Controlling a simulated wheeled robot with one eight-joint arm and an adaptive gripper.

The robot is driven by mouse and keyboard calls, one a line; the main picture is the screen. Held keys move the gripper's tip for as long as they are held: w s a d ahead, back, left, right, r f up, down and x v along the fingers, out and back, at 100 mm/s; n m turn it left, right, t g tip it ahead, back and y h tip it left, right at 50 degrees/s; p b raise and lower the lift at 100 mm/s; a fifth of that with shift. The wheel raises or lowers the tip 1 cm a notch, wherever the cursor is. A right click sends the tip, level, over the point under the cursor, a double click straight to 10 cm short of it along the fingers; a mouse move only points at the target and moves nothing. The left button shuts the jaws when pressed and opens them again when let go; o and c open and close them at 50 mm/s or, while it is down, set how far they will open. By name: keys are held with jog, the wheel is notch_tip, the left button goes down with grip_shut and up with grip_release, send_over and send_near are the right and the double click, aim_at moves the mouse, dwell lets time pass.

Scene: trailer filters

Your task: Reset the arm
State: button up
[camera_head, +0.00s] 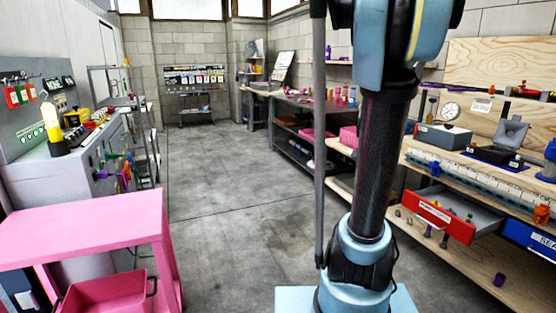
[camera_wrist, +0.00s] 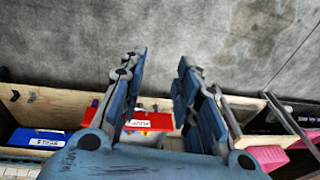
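My gripper (camera_wrist: 158,92) shows in the wrist view with its two blue fingers spread apart and nothing between them. It hangs over the edge of the workbench, with grey floor beyond the fingertips. In the head view my arm rises upright just right of centre, and the gripper itself is out of that picture. Behind the fingers in the wrist view is a red drawer (camera_wrist: 150,121) with a white label; in the head view this drawer (camera_head: 441,215) is pulled open and holds small coloured items.
The wooden workbench (camera_head: 470,170) with a blue drawer (camera_head: 527,236) runs along the right. A pink table (camera_head: 85,229) with a pink bin (camera_head: 103,293) stands at the left. A dark shelf bench (camera_head: 300,120) is farther back. The middle floor (camera_head: 235,200) is clear.

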jog(key=s+a+f+n, duration=0.3)
jog(key=s+a+n, duration=0.3)
jog(key=s, duration=0.3)
jog(key=s+a+f+n+y, duration=0.1)
jog(key=s+a+f+n, duration=0.3)
jog(key=s+a+n, duration=0.3)
jog(key=s+n, duration=0.1)
jog(key=s, duration=0.2)
jog(key=shift+a+f, duration=0.15)
jog(key=shift+a, duration=0.15)
